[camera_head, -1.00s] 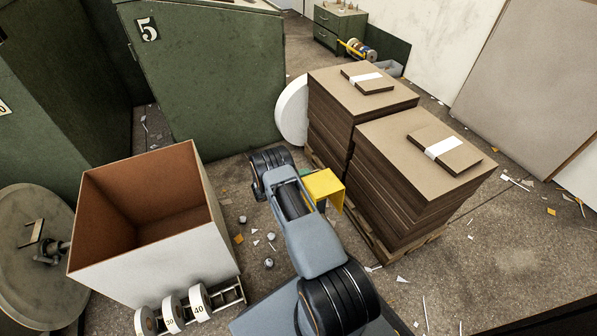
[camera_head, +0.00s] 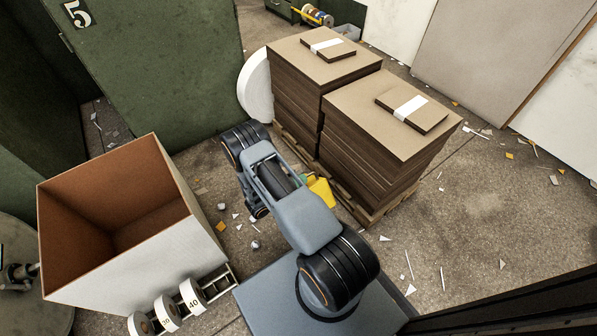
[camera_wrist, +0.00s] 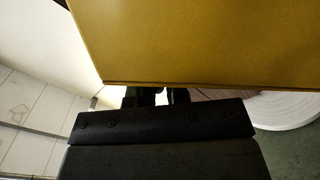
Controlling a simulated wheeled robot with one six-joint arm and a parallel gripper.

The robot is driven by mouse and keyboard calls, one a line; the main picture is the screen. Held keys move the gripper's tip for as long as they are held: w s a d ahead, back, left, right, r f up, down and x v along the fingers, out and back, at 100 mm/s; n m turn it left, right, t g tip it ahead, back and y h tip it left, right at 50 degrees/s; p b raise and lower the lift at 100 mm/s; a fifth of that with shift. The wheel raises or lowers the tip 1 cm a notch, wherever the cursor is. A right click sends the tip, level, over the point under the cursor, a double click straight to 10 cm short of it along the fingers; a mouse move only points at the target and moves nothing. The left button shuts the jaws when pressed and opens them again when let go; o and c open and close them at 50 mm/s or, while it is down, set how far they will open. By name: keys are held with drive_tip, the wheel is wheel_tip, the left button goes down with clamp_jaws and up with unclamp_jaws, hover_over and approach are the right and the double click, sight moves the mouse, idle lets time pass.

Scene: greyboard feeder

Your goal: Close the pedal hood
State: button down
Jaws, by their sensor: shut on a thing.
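The yellow pedal hood (camera_head: 322,192) shows in the head view as a small part beside my arm, in front of the board stacks. My forearm hides the rest of it. In the wrist view the hood (camera_wrist: 200,40) is a broad flat yellow plate across the top of the picture, with its lower edge just above my gripper's black body. My gripper (camera_wrist: 157,96) is shut on the hood; its fingers are mostly hidden behind that edge. In the head view the gripper is hidden behind my arm. The pedal under the hood is not visible.
Two greyboard stacks (camera_head: 385,135) on pallets stand close behind the hood. An open brown-lined box (camera_head: 180,250) is at left, with numbered rolls (camera_head: 167,312) before it. A green cabinet (camera_head: 165,75) stands behind. Scrap-strewn floor at right is mostly clear.

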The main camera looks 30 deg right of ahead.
drive_tip(key=s+f+b, duration=0.6)
drive_tip(key=f, duration=0.3)
drive_tip(key=shift+s+f, duration=0.25)
drive_tip(key=shift+f, duration=0.05)
drive_tip(key=shift+d, duration=0.1)
drive_tip(key=c, duration=1.2)
unclamp_jaws()
drive_tip(key=shift+s, duration=0.1)
drive_tip(key=w+a+p, duration=0.1)
drive_tip(key=a+p, duration=0.2)
drive_tip(key=a, duration=1.1)
drive_tip(key=shift+r, duration=0.3)
